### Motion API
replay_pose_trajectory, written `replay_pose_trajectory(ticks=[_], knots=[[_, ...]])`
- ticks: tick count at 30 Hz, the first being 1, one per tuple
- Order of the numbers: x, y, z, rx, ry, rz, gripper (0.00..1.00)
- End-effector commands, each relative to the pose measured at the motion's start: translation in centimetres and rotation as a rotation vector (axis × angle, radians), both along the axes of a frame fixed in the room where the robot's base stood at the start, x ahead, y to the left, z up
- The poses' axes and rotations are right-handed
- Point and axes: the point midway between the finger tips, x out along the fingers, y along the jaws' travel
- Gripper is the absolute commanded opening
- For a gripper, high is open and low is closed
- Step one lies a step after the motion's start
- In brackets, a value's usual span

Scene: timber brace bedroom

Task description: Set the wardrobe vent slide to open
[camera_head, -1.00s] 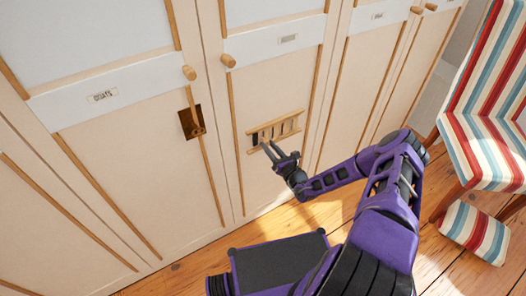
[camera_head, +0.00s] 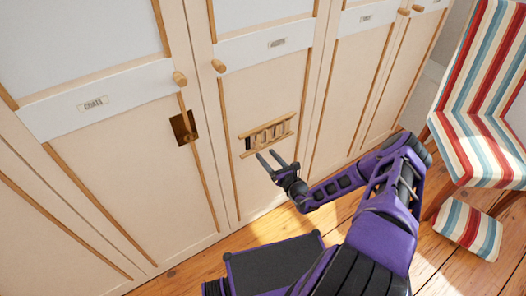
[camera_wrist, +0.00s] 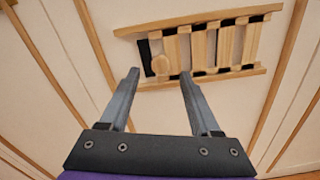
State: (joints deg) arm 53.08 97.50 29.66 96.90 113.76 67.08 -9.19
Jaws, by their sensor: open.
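The wardrobe vent (camera_head: 248,134) is a low panel of upright wooden slats between two wooden rails on a cream door. In the wrist view the vent's lower rail (camera_wrist: 225,76) and slats fill the upper middle. A dark gap shows at its left end, with thin dark strips along the rails. A small pale wooden piece (camera_wrist: 160,65), perhaps the slide's knob, sits by that gap. Between the slats I see mostly pale wood. My gripper (camera_head: 265,153) is open and empty, its fingers just below the vent's left part. In the wrist view my gripper (camera_wrist: 159,72) points at the vent's lower left.
Round wooden knobs (camera_head: 180,78) stick out from the neighbouring doors. A brass plate (camera_head: 183,127) sits on the door at left, below a "COATS" label (camera_head: 93,104). A striped chair (camera_head: 480,110) and striped footstool (camera_head: 467,229) stand at right on the wooden floor (camera_head: 190,270).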

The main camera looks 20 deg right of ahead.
Motion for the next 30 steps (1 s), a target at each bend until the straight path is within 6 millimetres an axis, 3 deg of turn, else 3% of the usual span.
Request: replay_pose_trajectory(ticks=[9,15,21,30], knots=[[-7.6,-2.6,0.0,-0.001,0.002,-0.004,0.64],[-11.1,-3.7,0.0,0.000,0.001,-0.003,0.64],[-12.8,-4.2,0.0,-0.001,-0.001,-0.001,0.64],[-12.9,-4.2,0.0,-0.001,-0.001,0.000,0.64]])
